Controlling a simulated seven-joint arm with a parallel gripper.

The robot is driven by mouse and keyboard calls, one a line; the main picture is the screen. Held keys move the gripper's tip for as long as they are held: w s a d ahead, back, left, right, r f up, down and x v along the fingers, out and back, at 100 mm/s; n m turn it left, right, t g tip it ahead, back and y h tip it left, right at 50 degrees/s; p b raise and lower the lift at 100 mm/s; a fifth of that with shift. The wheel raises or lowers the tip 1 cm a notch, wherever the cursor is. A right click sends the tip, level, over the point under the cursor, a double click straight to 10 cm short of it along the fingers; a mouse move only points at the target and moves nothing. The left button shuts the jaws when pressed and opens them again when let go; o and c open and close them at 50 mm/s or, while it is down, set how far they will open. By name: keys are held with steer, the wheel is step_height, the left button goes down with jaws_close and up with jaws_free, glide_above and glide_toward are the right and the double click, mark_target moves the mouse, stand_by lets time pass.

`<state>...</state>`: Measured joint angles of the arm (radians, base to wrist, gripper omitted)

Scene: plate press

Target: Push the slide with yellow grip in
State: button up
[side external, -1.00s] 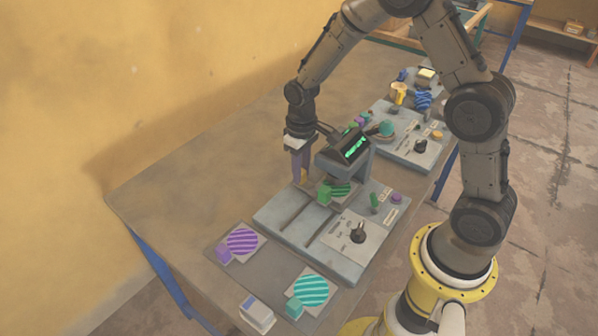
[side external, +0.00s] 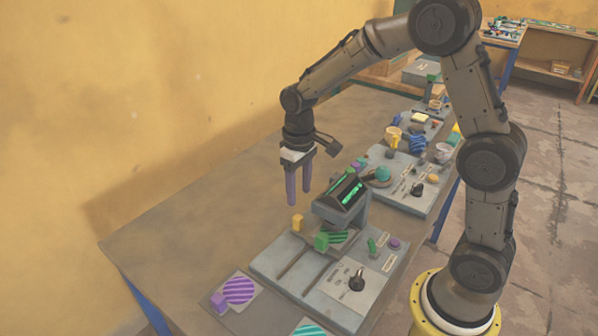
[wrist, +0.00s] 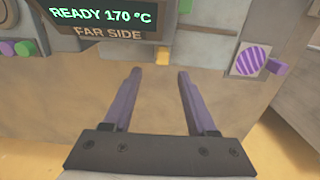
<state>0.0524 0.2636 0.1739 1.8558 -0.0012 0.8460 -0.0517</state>
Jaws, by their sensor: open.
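The yellow grip (side external: 297,222) stands at the far-left edge of the grey press base (side external: 290,252). It also shows in the wrist view (wrist: 162,56), just beyond and between my fingertips. The slide under it is not clearly visible. My gripper (side external: 298,200) is open and empty, its purple fingers pointing down above the yellow grip and apart from it. In the wrist view the two fingers (wrist: 159,73) are spread. The press head (side external: 341,192) stands beside the grip; its display (wrist: 108,14) reads READY 170 °C, with FAR SIDE below.
A green grip (side external: 321,242) and green striped plate (side external: 339,236) sit at the press. A purple striped plate (side external: 239,290) and a teal striped plate (side external: 309,330) lie nearer. The table left of my gripper is clear.

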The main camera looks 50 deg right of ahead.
steer(key=shift+r, duration=2.6)
steer(key=s+a+r+t, duration=0.2)
steer(key=s+r+t, duration=0.2)
steer(key=s+r, duration=0.6)
steer(key=s+f+t, duration=0.1)
steer(key=s+f, duration=0.1)
steer(key=s, duration=1)
steer(key=shift+s+f+t, duration=0.15)
steer(key=shift+s+t, duration=0.1)
steer(key=shift+t, duration=0.05)
